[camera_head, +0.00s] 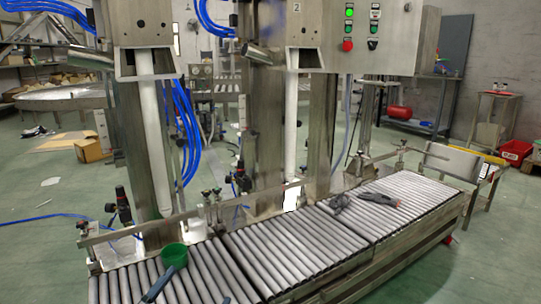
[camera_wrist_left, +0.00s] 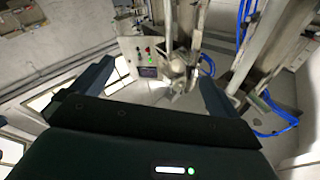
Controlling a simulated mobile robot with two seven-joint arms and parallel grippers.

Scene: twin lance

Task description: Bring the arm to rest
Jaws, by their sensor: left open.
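My left gripper (camera_wrist_left: 153,86) fills the lower part of the left wrist view. Its two dark blue fingers stand wide apart, one at the left and one at the right, with nothing between them. The dark palm lies below them and carries a small lit green light. Past the fingers, the wrist view shows metal machinery, a control box (camera_wrist_left: 142,55) and blue hoses. I cannot make out either of my arms clearly in the head view. My right gripper does not show in either view.
In the head view, a roller conveyor (camera_head: 286,252) runs across the front, below two metal lance columns. A control box (camera_head: 372,38) hangs above.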

